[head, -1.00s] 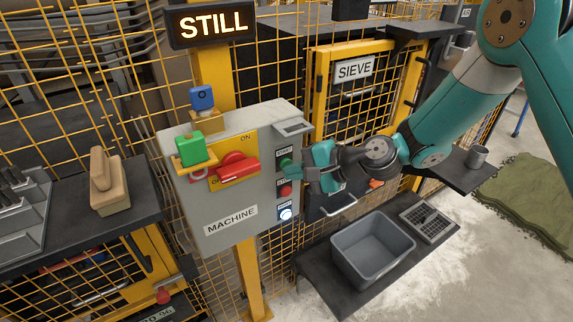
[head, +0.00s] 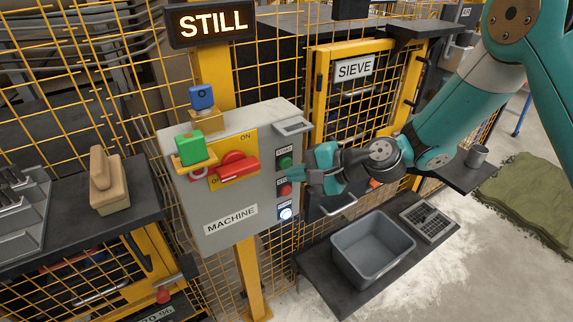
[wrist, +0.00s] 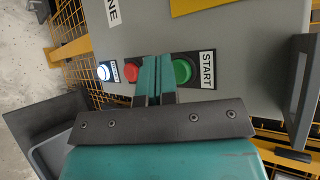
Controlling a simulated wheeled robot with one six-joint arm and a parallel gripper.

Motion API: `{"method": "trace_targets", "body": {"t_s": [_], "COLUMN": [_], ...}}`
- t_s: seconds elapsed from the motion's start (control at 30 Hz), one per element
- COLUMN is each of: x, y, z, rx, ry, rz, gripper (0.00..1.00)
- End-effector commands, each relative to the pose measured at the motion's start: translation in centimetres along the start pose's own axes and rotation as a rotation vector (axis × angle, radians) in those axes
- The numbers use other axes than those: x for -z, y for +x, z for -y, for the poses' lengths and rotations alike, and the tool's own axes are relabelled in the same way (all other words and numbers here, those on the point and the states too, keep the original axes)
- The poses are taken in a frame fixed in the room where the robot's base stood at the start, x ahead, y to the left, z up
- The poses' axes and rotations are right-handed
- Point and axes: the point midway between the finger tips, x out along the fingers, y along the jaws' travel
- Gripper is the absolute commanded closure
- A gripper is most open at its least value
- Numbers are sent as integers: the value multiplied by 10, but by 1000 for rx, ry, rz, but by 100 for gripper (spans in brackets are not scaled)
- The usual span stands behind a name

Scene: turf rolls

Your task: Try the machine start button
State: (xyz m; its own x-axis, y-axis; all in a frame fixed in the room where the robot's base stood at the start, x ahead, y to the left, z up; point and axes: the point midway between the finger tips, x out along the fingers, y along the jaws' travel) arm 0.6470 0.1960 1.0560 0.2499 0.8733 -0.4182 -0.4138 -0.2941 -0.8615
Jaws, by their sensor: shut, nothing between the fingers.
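The green start button (head: 285,162) is on the right face of the grey machine box (head: 215,205), under a START label. It also shows in the wrist view (wrist: 182,71). A red button (head: 285,189) and a lit white-blue button (head: 286,213) sit below it. My gripper (head: 296,175) is shut and empty, its tips close to the panel. In the wrist view the fingers (wrist: 153,72) lie between the green and red buttons, slightly overlapping both in the picture. Whether they touch the panel I cannot tell. The sign above (head: 213,24) reads STILL.
A red switch handle (head: 239,166) on the box's yellow plate has a green padlock (head: 187,148) beside it. A grey bin (head: 372,248) stands on a low shelf below my gripper. Yellow mesh fencing surrounds the box.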

Motion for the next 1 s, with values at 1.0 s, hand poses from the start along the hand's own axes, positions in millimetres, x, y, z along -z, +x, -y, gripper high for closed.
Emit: {"method": "trace_targets", "body": {"t_s": [1.0], "x": [-26], "y": [-37], "z": [-27], "rx": [1], "ry": [-1], "rz": [-1], "gripper": [100]}}
